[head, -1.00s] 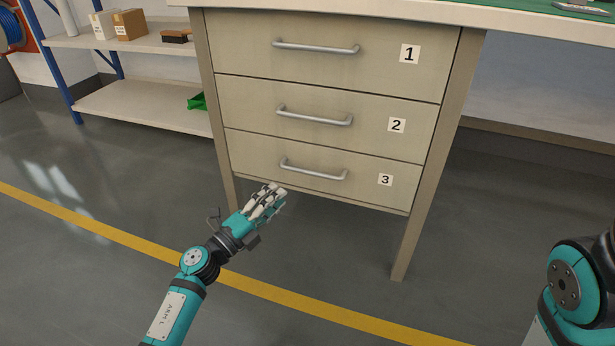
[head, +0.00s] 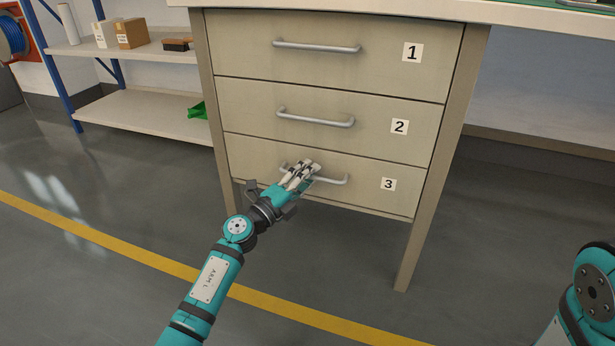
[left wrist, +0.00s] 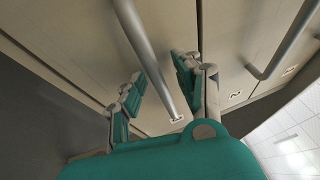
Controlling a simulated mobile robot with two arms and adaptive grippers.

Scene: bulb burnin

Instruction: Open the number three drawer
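The number three drawer (head: 370,200) is the lowest of the three in the cabinet and looks shut. Its label 3 (head: 388,184) is right of its grey bar handle (head: 335,181). My left gripper (head: 305,170) is at the left half of this handle and hides part of it. In the left wrist view my left gripper (left wrist: 158,80) has its fingers apart, with the handle bar (left wrist: 147,55) running between them. I cannot tell whether the fingers touch the bar. My right gripper is out of view.
Drawers 1 (head: 240,45) and 2 (head: 240,105) above are shut, with bar handles. The drawer 2 handle also shows in the left wrist view (left wrist: 285,48). A shelf (head: 140,112) with boxes stands at the left. The floor in front is clear, with a yellow line (head: 110,236).

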